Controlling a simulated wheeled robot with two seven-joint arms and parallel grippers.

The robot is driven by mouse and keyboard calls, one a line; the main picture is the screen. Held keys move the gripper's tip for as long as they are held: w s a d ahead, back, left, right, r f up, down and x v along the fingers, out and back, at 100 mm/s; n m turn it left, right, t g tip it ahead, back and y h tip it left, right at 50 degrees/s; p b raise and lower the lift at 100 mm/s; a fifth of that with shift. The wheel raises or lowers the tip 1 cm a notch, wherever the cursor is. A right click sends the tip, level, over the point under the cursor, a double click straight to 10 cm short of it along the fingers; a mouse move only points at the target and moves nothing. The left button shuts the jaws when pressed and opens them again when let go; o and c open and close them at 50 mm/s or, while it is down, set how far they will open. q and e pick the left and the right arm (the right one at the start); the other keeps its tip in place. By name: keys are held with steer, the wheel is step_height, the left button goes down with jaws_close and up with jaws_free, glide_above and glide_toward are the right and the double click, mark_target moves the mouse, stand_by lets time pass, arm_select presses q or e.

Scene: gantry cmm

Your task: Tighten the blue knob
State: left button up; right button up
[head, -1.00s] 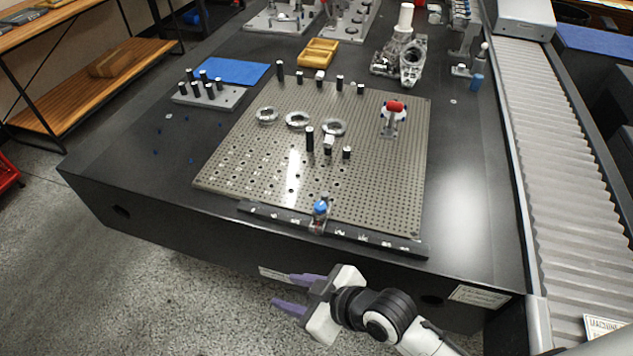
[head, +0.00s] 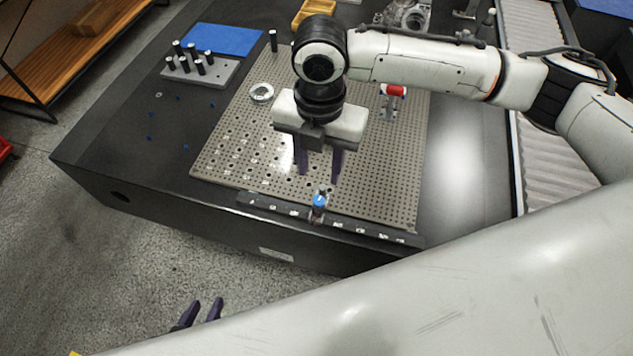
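The blue knob (head: 319,201) sits on a small fixture on the dark rail (head: 278,209), which runs along the front edge of the perforated plate (head: 222,150). My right gripper (head: 319,177) hangs over the plate with its dark purple fingers pointing down. Its fingers are apart with nothing seen between them. In the picture the fingertips are just above the knob and do not appear to touch it. My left gripper (head: 207,300) shows at the bottom left, over the floor in front of the table, its two fingertips apart and empty. The rest of it is hidden by a white arm link.
A red-topped clamp (head: 392,91) stands on the plate to the right of my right gripper. A metal ring (head: 261,92) lies at the plate's left. A block with black pins (head: 201,69) and a blue mat (head: 221,40) lie further left. A roller conveyor (head: 535,150) runs along the right.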

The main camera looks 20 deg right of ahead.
mark_target(319, 200)
step_height(319, 200, down, 10)
steer(key=shift+f, duration=0.1)
stand_by(0.4)
jaws_close()
